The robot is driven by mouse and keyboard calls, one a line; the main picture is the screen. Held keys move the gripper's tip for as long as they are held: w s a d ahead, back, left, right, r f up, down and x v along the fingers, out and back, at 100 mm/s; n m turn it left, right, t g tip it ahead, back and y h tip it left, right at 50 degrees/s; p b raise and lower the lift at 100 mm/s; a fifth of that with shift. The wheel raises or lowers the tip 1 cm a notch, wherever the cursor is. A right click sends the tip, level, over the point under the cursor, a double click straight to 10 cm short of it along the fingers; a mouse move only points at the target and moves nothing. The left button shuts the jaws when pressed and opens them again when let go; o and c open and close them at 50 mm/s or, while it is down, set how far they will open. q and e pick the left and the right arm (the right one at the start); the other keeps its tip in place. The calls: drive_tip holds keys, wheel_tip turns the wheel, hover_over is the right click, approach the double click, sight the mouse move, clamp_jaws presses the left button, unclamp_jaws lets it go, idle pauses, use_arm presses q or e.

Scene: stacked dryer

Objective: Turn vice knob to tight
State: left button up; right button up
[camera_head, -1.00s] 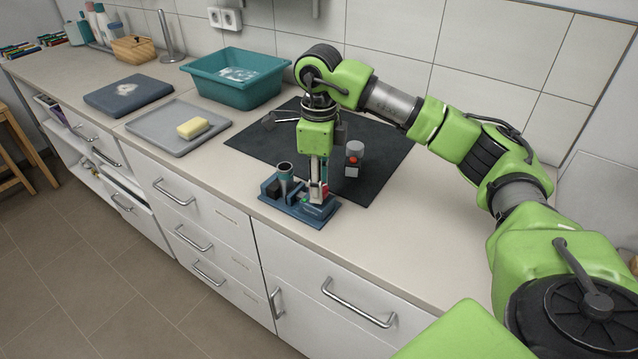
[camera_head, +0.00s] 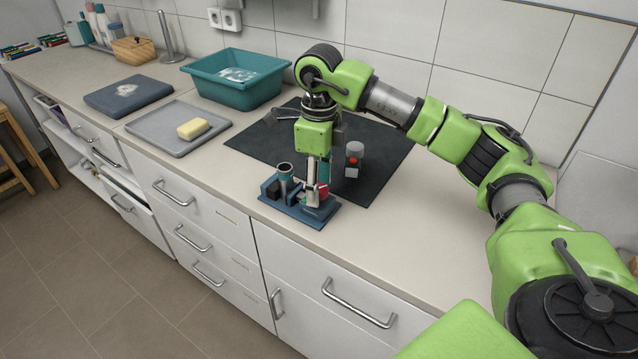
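The blue vice (camera_head: 320,216) sits on the counter at the front edge of the dark mat, with a grey cylinder (camera_head: 285,170) standing at its left part. A red part (camera_head: 322,190), which looks like the vice knob, shows at its right part. My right gripper (camera_head: 314,198) points straight down at the red part, its fingers beside or around it and partly hiding it. The fingers are too small to tell whether they are closed on it. My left gripper is not in view.
A dark mat (camera_head: 385,165) lies behind the vice, with a small grey device with a red button (camera_head: 354,158) on it. A teal basin (camera_head: 235,92), a grey tray (camera_head: 165,135) with a yellow sponge (camera_head: 193,128) and a wooden box (camera_head: 133,48) stand left. Counter right of the mat is free.

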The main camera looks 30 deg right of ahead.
wheel_tip(320, 180, up, 12)
idle(0.7)
drive_tip(key=shift+s+f, duration=0.1)
idle(0.5)
